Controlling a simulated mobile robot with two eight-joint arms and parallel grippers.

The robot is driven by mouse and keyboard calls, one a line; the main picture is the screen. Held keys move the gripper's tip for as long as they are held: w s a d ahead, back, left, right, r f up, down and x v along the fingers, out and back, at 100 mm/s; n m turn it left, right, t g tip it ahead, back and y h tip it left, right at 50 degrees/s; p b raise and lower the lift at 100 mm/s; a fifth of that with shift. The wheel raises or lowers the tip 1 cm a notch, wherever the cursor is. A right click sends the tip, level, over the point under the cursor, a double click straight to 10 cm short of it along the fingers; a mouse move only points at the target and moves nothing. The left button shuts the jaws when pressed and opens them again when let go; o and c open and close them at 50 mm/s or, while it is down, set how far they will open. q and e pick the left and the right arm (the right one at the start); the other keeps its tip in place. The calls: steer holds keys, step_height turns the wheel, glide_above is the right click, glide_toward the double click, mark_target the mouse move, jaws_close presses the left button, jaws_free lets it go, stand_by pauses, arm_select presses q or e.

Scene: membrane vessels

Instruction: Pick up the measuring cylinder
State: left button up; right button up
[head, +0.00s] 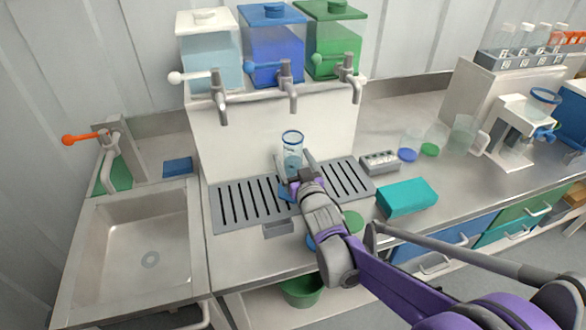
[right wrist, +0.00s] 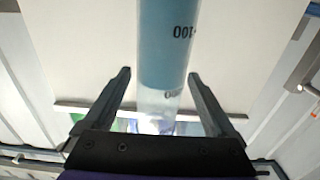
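The measuring cylinder (head: 292,148) is a clear upright tube with a blue rim, standing over the slotted drip tray (head: 238,207) in front of the white dispenser stand. In the right wrist view the cylinder (right wrist: 167,40) shows blue with dark markings and a clear lower part. My left gripper is not in view.
Three taps, one of them a grey tap (head: 287,85), hang above the tray under light blue, blue and green tanks. A teal box (head: 407,198) and a grey rack (head: 379,161) stand right of the tray. A sink (head: 143,245) is at left.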

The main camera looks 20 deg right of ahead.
jaws_close()
steer(key=shift+r, duration=0.1)
stand_by(0.4)
